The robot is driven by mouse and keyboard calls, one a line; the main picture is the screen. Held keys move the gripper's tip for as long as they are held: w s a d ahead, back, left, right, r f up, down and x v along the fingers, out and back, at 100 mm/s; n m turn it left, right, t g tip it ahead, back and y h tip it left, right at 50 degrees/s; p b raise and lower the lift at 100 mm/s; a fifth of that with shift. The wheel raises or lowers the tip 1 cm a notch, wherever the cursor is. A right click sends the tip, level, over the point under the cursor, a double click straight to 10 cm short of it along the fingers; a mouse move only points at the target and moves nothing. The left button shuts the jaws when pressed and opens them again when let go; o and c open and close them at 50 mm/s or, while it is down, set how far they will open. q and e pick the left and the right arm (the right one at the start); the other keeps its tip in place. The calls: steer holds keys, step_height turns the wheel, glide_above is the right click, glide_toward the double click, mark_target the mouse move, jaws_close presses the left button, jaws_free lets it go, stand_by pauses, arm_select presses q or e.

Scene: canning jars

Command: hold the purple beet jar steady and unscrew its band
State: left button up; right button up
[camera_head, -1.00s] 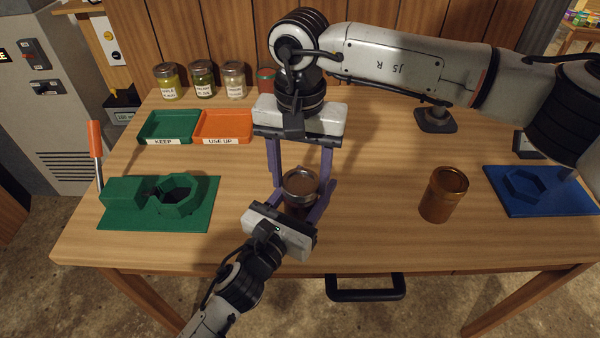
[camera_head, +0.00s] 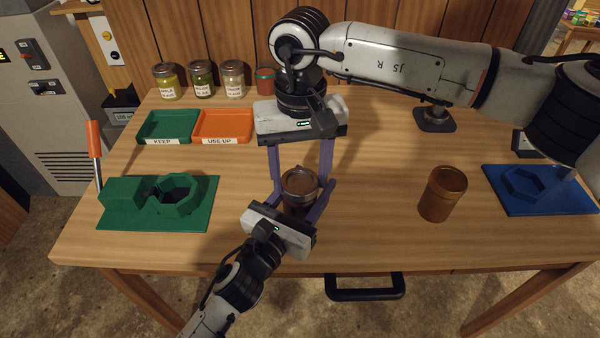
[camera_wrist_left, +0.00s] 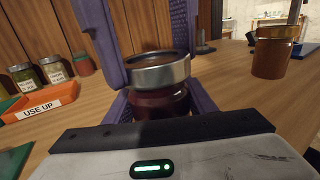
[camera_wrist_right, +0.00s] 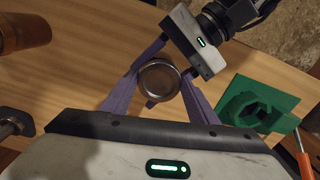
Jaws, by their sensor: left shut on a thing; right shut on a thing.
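The beet jar, dark purple-brown with a silver band (camera_wrist_left: 160,73), stands upright at the table's front middle. Its glass body (camera_wrist_left: 160,103) shows below the band in the left wrist view. My left gripper (camera_head: 304,203) reaches in low from the front and is shut on the jar's body. My right gripper (camera_head: 300,176) comes from behind and above, its purple fingers shut on the band at the jar's two sides. In the right wrist view the round lid (camera_wrist_right: 159,79) sits between its fingers. The band appears to be on the jar; the contact points are partly hidden.
A green fixture (camera_head: 112,219) lies left. Behind it are the green KEEP tray (camera_head: 150,138) and orange USE UP tray (camera_head: 205,138), with several jars at the back. Open tabletop lies right of the grippers.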

steer(key=n, duration=0.4)
steer(key=shift+d+n, duration=0.1)
steer(key=shift+n, duration=0.2)
steer(key=n, duration=0.4)
steer(key=shift+w+n, duration=0.1)
steer(key=shift+n, duration=0.2)
steer(key=o, duration=1.2)
steer(key=shift+o, duration=0.2)
